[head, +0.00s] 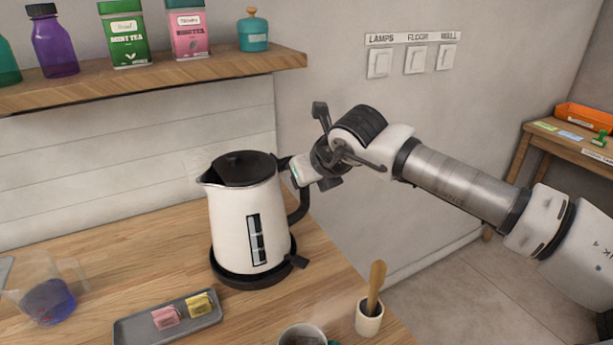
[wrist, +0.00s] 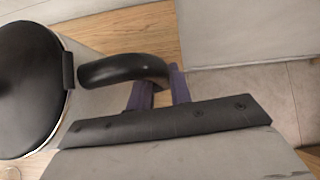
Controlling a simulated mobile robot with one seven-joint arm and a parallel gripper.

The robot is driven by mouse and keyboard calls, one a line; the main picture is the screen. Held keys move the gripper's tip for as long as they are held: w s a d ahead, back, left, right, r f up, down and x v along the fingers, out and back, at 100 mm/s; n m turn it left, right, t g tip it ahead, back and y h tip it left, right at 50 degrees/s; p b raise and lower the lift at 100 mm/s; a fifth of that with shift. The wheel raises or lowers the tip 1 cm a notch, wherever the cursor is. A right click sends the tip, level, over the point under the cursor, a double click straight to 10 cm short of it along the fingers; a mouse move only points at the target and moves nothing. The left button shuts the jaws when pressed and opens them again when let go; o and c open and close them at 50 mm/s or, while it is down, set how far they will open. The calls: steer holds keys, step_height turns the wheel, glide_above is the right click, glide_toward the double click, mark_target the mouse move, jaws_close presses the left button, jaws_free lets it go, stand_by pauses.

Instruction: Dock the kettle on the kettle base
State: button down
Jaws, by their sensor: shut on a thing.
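The white kettle (head: 232,220) with a black lid and black handle stands upright over the round black kettle base (head: 228,277) on the wooden counter. Its bottom looks level with the base and centred on it; I cannot tell whether a thin gap remains. My gripper (head: 294,174) reaches in from the right and is shut on the kettle's handle near its top. In the wrist view the purple fingers (wrist: 158,92) close around the outer end of the black handle (wrist: 112,70), with the lid (wrist: 28,85) at left. The handle's lower part is hidden there.
A grey tray (head: 133,333) with two packets lies in front of the kettle. A glass jug (head: 45,290) is at left, and a mug (head: 302,336) and a white pot (head: 369,318) with a wooden tool are at the front. A shelf (head: 160,80) hangs above.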

steer(key=c, duration=1.5)
jaws_free()
steer(key=shift+c, duration=0.2)
steer(key=p+v, duration=0.2)
steer(key=v, duration=0.8)
steer(key=shift+s+r, duration=0.15)
steer(key=shift+s, duration=0.3)
steer(key=shift+d, duration=0.2)
